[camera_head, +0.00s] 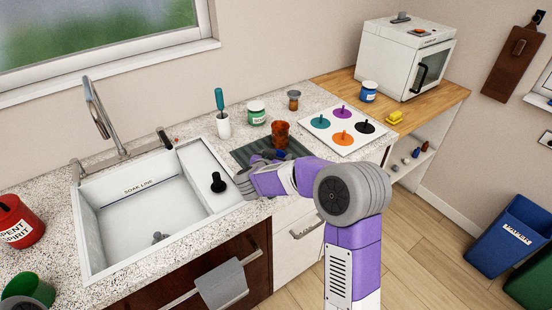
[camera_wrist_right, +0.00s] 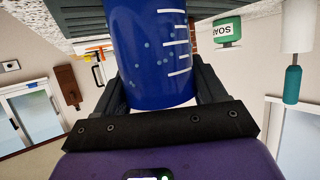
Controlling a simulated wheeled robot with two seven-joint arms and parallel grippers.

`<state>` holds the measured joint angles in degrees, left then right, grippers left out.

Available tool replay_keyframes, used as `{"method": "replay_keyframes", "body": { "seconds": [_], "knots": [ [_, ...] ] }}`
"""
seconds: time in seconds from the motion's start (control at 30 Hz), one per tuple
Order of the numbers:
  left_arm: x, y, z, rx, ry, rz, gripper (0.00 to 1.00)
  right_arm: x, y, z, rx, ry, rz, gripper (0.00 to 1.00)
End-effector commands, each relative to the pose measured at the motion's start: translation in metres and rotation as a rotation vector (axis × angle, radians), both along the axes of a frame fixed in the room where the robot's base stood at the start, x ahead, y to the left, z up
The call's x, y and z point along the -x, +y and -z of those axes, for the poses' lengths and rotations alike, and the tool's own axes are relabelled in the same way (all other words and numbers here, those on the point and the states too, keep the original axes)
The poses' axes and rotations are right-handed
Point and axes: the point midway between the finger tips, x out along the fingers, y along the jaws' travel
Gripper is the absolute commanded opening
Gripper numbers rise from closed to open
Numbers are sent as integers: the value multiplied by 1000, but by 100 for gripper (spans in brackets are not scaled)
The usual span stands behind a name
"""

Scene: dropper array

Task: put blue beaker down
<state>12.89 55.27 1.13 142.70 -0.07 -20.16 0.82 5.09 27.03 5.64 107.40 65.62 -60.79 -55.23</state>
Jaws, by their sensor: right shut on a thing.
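The blue beaker (camera_wrist_right: 148,50) fills the middle of the right wrist view, with white graduation marks on its side. The dark fingers of my right gripper (camera_wrist_right: 150,90) are shut on it from both sides. In the head view only a small part of the blue beaker (camera_head: 283,154) shows, low over or on the dark ribbed mat (camera_head: 243,153); I cannot tell whether it touches. My purple arm hides much of my right gripper (camera_head: 275,155). My left gripper is not in view.
An amber beaker (camera_head: 280,134) stands close behind the blue one. A soap jar (camera_head: 256,113), a white holder (camera_head: 224,126) with a teal-handled tool and a small brown jar (camera_head: 294,100) stand behind the mat. The sink (camera_head: 150,205) is left; a white dropper plate (camera_head: 342,141) is right.

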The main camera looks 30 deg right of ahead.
Motion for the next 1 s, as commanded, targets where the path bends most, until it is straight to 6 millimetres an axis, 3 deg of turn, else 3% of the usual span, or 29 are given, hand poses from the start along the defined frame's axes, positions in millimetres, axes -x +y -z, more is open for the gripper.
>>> {"method": "replay_keyframes", "body": {
  "seconds": [0.17,0.2,0.33,0.67,1.0],
  "knots": [
    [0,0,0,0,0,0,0,0,0,3,1,0,0,34],
    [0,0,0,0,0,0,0,0,0,2,1,0,0,77],
    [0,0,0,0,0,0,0,0,0,2,0,0,0,96],
    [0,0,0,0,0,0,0,0,0,-1,0,-2,1,96],
    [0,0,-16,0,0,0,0,35,43,-27,1,-1,-5,96]
  ]
}}
